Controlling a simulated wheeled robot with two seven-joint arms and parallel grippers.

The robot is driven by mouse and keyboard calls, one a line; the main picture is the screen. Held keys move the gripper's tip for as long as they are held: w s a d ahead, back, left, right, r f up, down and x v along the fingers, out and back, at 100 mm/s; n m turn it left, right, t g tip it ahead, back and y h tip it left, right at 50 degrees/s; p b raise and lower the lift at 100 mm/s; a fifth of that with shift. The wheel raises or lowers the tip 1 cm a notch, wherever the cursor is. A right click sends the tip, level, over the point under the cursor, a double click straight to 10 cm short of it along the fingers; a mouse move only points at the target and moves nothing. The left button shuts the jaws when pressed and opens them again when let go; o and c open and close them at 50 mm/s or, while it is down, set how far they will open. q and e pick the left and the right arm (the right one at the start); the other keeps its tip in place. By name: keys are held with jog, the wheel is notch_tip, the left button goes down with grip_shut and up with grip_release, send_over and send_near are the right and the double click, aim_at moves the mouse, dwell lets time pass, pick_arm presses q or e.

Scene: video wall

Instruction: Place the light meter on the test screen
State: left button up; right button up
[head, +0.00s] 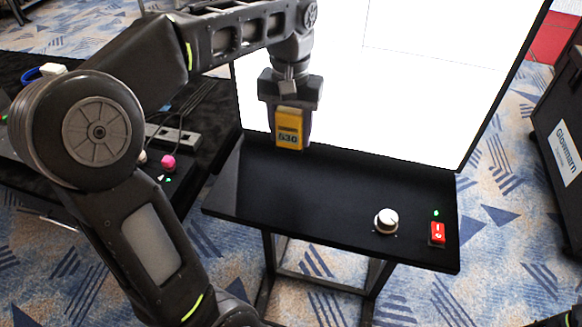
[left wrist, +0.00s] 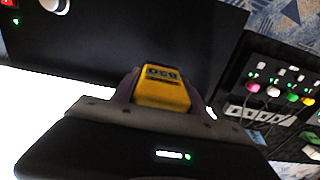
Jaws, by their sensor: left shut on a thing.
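The light meter (head: 289,128) is a small yellow block with a dark display reading about 630. My left gripper (head: 291,118) is shut on it and holds it at the lower left of the bright white test screen (head: 400,80), above the back of the black shelf. The head view does not clearly show whether the meter touches the screen. In the left wrist view the meter (left wrist: 164,88) sits between the two fingers, with part of the lit screen (left wrist: 25,125) at the left.
The black shelf (head: 290,195) below the screen bears a white knob (head: 386,221) and a red switch (head: 437,233) at its right. A dark table with a pink knob (head: 168,162) stands left. A black case (head: 565,150) stands right.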

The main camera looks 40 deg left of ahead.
aim_at(290, 147)
pick_arm(q)
notch_tip(290, 147, down, 2)
jog(key=shift+f+p, duration=0.3)
jog(key=shift+f, duration=0.9)
pick_arm(e)
jog(key=shift+f, duration=0.25)
pick_arm(q)
notch_tip(290, 147, down, 3)
jog(key=shift+f, duration=0.35)
pick_arm(e)
jog(key=shift+r, duration=0.1)
pick_arm(q)
jog(key=shift+f, duration=0.15)
jog(key=o, duration=1.5)
jog(key=shift+o, duration=0.2)
